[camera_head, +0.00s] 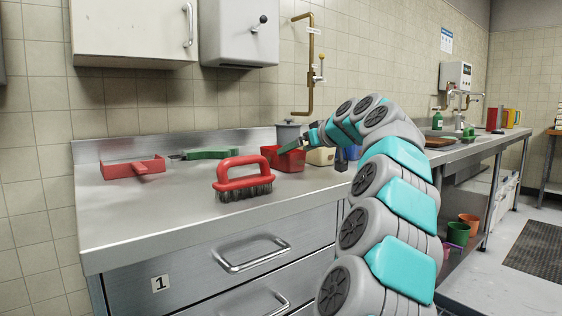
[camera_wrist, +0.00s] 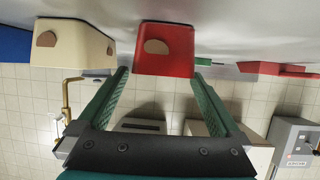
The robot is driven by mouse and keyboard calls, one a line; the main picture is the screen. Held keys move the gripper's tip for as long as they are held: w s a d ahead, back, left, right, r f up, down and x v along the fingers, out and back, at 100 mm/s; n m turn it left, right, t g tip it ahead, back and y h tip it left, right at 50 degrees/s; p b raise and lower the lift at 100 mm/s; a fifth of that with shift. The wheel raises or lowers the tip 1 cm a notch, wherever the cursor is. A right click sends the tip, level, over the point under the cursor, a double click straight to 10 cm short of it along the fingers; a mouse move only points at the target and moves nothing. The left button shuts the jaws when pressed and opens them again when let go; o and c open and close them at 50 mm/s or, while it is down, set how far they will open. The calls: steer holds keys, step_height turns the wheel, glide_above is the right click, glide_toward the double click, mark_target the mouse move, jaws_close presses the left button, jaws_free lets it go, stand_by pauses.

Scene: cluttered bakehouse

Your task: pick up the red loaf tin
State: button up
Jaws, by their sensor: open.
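The red loaf tin (camera_head: 291,162) stands on the steel worktop at its back right, partly hidden by my gripper (camera_head: 297,144). In the wrist view the red loaf tin (camera_wrist: 165,52) is upside down in the picture, with an oval brownish patch on its near face. There my gripper (camera_wrist: 160,73) is open, with one green finger on each side of the tin's near end. The gap between the fingers looks empty or just reaches the tin. I cannot tell whether either finger touches it.
A cream tin (camera_wrist: 75,45) stands close beside the red one, with a blue item (camera_wrist: 14,44) beyond it. A grey canister (camera_head: 288,132) is behind.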

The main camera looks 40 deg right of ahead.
steer(key=x, duration=0.3)
steer(key=p+x, duration=0.1)
steer(key=x, duration=0.3)
steer(key=shift+w+a+r, duration=0.1)
steer(key=shift+w+a, duration=0.05)
steer(key=shift+w, duration=0.25)
steer(key=shift+c, duration=0.2)
steer(key=c, duration=1.2)
